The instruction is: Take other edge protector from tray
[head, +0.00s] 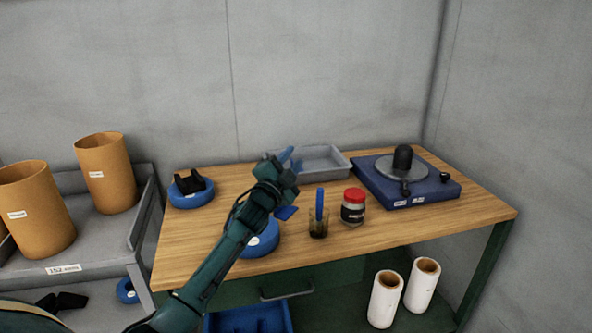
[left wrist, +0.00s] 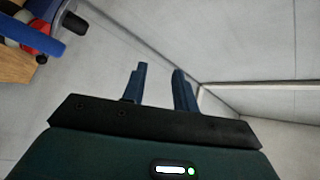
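The grey tray (head: 322,162) lies at the back of the wooden table. Its visible inside looks empty, and my left gripper hides its left end. No edge protector shows in it. A black angular piece (head: 190,182), perhaps an edge protector, sits on a blue ring (head: 190,198) at the table's left. My left gripper (head: 291,158) is in front of the tray's left end; I cannot tell its height above the table. In the left wrist view its two blue fingers (left wrist: 160,85) stand apart with nothing between them. My right gripper is not in view.
A second blue ring (head: 262,241) is partly behind my left arm. A cup (head: 318,228) with a blue-handled tool, a red-lidded jar (head: 353,208) and a blue turntable base (head: 435,188) stand right of it. A grey cart (head: 125,225) with brown rolls is at the left.

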